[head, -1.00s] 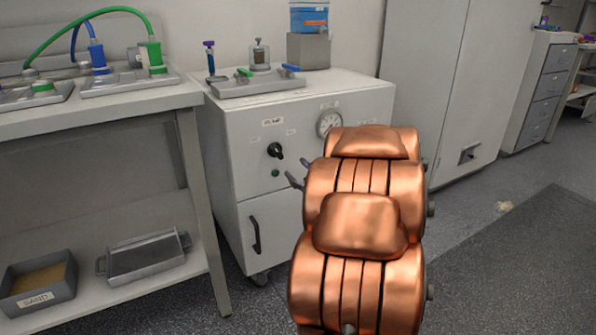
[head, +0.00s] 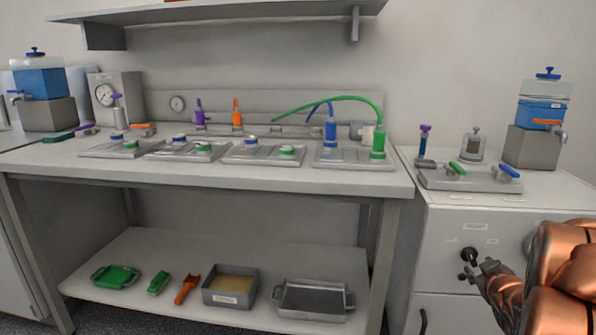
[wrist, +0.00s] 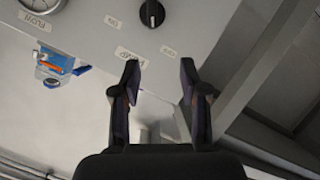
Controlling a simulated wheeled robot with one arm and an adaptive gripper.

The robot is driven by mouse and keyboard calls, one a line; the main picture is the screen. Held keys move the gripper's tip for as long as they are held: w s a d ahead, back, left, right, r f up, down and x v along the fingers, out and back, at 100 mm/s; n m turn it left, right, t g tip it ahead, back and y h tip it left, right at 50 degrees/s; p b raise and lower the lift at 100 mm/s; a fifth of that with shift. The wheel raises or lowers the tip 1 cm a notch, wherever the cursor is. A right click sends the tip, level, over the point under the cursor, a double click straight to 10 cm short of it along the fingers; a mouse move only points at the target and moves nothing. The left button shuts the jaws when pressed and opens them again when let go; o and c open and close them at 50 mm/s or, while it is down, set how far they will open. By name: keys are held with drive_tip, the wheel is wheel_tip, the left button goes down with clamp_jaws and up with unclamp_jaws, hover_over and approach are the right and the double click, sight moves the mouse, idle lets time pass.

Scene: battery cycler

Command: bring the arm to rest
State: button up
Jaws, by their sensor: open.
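My gripper (wrist: 160,76) shows in the wrist view with its two dark fingers apart and nothing between them. Beyond the fingers is the pale front of a cabinet with labels, a black knob (wrist: 152,13) and a dial gauge (wrist: 42,4), seen upside down. In the head view my copper arm is at the lower right, cut off by the picture edge, in front of the white cabinet (head: 450,300). The end of the arm lies close to the black knob (head: 469,254) in that picture; I cannot tell whether it touches.
A long bench (head: 210,180) with several grey plates, green and blue fittings and a looped hose (head: 335,99) stands left of the cabinet. Its lower shelf (head: 180,250) holds a sand box (head: 230,300) and a lidded metal tray (head: 313,318). A blue tank (head: 543,110) stands on the cabinet.

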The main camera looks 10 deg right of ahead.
drive_tip(key=s+a+r+m+g+y+p, duration=0.1)
drive_tip(key=s+a+r+g+p, duration=0.35)
drive_tip(key=a+r+p, duration=0.4)
drive_tip(key=s+a+r+m+g+y+p, duration=0.1)
drive_tip(key=s+a+r+g+y+p, duration=0.1)
drive_tip(key=s+a+r+g+p, duration=0.45)
drive_tip(key=s+a+r+g+y+p, duration=0.1)
drive_tip(key=s+a+r+p, duration=0.5)
drive_tip(key=s+a+p, duration=0.2)
drive_tip(key=s+a+r+n+g+y+p, duration=0.1)
drive_tip(key=s+a+r+p, duration=0.5)
drive_tip(key=a, duration=0.6)
drive_tip(key=s+g+y+p, duration=0.1)
drive_tip(key=s+p, duration=0.1)
drive_tip(key=s, duration=0.1)
drive_tip(key=shift+a, duration=0.3)
